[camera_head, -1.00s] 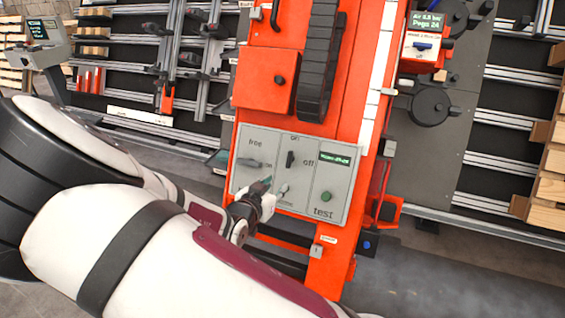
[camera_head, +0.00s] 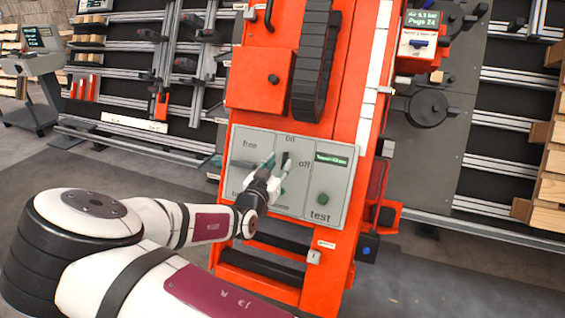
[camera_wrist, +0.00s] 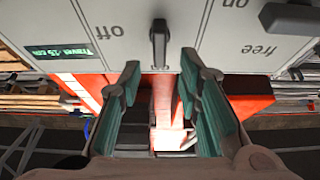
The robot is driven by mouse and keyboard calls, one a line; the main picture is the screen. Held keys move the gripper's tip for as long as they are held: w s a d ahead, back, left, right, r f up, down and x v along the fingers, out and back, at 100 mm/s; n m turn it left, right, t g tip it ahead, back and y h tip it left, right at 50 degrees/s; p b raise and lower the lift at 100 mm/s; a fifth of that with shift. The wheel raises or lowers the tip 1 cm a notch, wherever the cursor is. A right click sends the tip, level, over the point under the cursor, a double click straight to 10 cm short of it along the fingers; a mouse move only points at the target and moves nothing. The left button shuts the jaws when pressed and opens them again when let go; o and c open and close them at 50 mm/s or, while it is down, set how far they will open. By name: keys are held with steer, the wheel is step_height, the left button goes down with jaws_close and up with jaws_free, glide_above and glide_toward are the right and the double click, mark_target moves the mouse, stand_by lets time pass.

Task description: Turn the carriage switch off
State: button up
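The carriage switch (camera_head: 287,159) is a black upright knob on the grey control panel (camera_head: 335,187), between an "on" label above it and an "off" label to its right. It stands vertical, in line with "on". In the wrist view the switch (camera_wrist: 158,42) shows close up, with "off" upside down to its left. My gripper (camera_head: 274,168) is beside the switch in the head view and partly covers the panel. In the wrist view my gripper (camera_wrist: 160,68) is open, its green-padded fingers apart with the switch ahead between them. No contact is visible.
A black lever (camera_wrist: 290,18) by the "free" label is right of the switch in the wrist view. A green test button (camera_head: 323,199) and small display (camera_head: 332,159) are at the panel's right. An orange box (camera_head: 262,80) and black cable chain (camera_head: 317,60) are above.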

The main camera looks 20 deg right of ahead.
mark_target(284, 157)
steer(key=shift+x, duration=1.75)
jaws_close()
